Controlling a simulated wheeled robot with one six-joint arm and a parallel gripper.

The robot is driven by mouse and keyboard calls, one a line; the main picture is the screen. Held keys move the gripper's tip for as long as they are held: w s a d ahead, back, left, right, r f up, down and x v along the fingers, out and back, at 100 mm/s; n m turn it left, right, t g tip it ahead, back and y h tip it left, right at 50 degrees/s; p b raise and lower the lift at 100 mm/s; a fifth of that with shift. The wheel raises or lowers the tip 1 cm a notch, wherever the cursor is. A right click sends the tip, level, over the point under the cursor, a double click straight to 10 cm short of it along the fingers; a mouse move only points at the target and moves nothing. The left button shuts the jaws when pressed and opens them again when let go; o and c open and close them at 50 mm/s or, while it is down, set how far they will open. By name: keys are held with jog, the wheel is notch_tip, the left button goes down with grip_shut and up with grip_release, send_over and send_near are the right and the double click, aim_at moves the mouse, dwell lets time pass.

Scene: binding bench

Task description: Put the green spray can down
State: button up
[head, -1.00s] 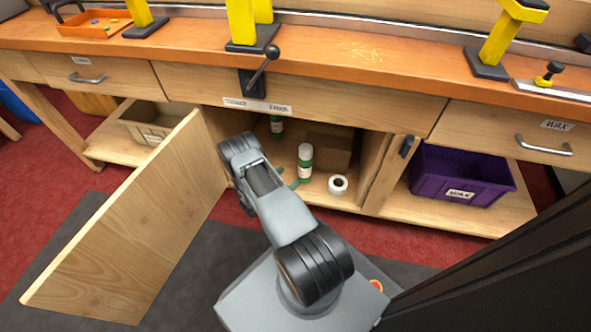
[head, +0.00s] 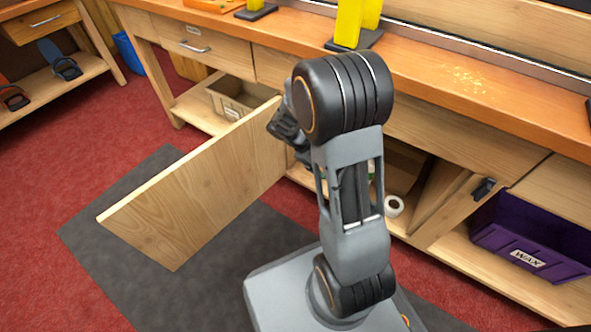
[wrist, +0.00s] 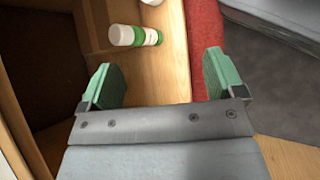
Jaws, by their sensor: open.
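A green spray can (wrist: 148,37) with a white cap and pale label is in the wrist view, on the cabinet's wooden floor (wrist: 160,78). It stands beyond my fingertips, apart from them, and looks sideways in this turned view. My gripper (wrist: 162,66) is open and empty, its green fingers wide apart. In the head view my arm covers most of the cabinet opening, so the can is hardly visible there. My fingers are hidden in the head view.
The open cabinet door (head: 205,185) juts out left of my arm. A white tape roll (head: 394,206) lies on the cabinet floor right of my arm. A purple WAX bin (head: 530,240) sits on the right shelf, and a beige bin (head: 240,100) on the left one.

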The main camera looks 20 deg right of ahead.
jog(key=s+a+r+m+t+y, duration=0.2)
jog(key=s+a+r+t+y, duration=0.1)
jog(key=a+r, duration=0.2)
jog(key=s+a+r+m+t+y, duration=0.2)
jog(key=s+a+r+t+y, duration=0.1)
jog(key=a, duration=0.5)
notch_tip(320, 180, up, 2)
jog(key=shift+s+a+r+m+t+y, duration=0.2)
jog(key=shift+s+m+t+y, duration=0.2)
jog(key=shift+t+y, duration=0.35)
